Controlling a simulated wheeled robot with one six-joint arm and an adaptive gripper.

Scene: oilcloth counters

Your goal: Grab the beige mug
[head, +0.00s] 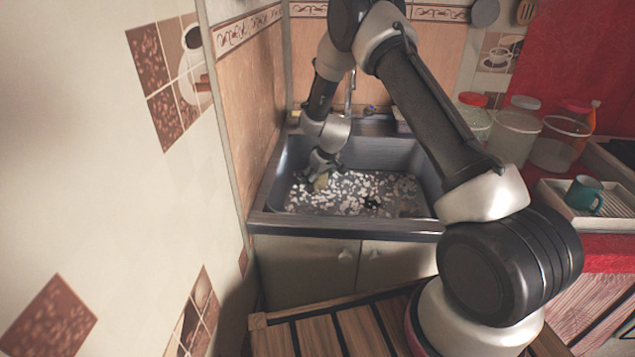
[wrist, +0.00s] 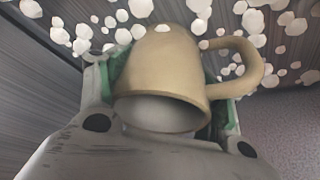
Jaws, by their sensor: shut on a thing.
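The beige mug (wrist: 165,70) fills the middle of the wrist view, between the green-padded fingers of my gripper (wrist: 168,92). My gripper is shut on its body. The mug's open rim faces the wrist camera and its handle sticks out to the right. In the head view my gripper (head: 318,172) is down inside the sink at its left side. Only a small part of the beige mug (head: 321,182) shows there. I cannot tell whether the mug touches the sink bottom.
The dark sink (head: 433,225) has a floor covered with pale spots, with a small dark object (head: 372,202) on it. To the right a teal mug (head: 584,194) stands in a white tray (head: 590,226). Clear jars (head: 515,132) stand behind. A tiled wall borders the sink's left.

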